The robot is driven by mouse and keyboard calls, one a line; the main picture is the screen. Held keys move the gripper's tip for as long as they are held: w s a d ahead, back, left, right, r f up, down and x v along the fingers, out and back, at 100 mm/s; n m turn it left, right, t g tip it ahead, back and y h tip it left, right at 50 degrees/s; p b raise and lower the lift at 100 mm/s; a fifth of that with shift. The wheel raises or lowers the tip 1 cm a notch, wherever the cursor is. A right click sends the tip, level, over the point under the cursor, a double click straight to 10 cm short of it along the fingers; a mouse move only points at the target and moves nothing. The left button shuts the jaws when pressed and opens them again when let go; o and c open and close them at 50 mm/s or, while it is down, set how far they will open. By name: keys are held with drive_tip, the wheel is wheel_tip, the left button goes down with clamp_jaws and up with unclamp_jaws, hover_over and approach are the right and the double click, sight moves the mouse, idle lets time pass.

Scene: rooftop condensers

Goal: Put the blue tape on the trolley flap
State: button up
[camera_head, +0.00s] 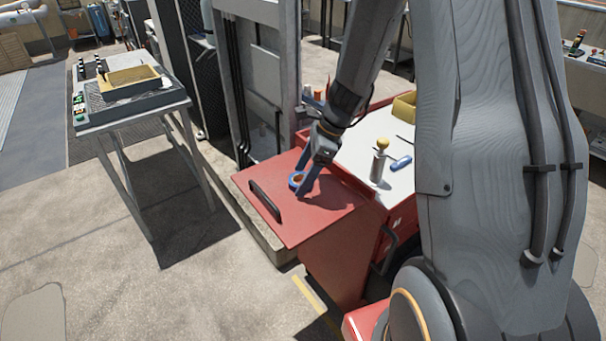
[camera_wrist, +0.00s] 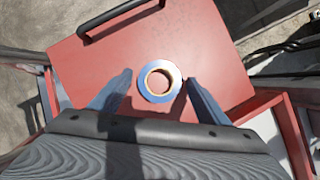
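The blue tape (camera_head: 292,181), a ring with a tan inner core, lies flat on the red trolley flap (camera_head: 325,206). In the wrist view the tape (camera_wrist: 145,91) shows whole on the flap (camera_wrist: 205,45), between my two fingers. My gripper (camera_head: 301,183) is open and low over the flap, its fingers spread on either side of the tape. In the wrist view my gripper (camera_wrist: 159,78) has a gap at the left finger. The right finger is very close to the tape; I cannot tell if it touches.
A black handle (camera_head: 265,201) stands up near the flap's outer edge. The trolley's white top (camera_head: 350,155) holds a yellow-knobbed cylinder (camera_head: 379,162), a blue item (camera_head: 401,163) and a yellow bin (camera_head: 404,107). A grey metal table (camera_head: 135,112) stands at the left.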

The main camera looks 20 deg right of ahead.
drive_tip(key=shift+r, duration=0.1)
drive_tip(key=b+v, duration=0.1)
drive_tip(key=v, duration=1)
drive_tip(key=s+a+f+n+h, duration=0.2)
drive_tip(key=s+n, duration=0.6)
drive_tip(key=n, duration=0.2)
drive_tip(key=s+a+f+n+h, duration=0.2)
drive_tip(key=s+n, duration=0.5)
drive_tip(key=n, duration=0.4)
drive_tip(key=shift+s+a+n+h+b, duration=0.3)
drive_tip(key=shift+s+a, duration=0.1)
drive_tip(key=shift+a, duration=0.2)
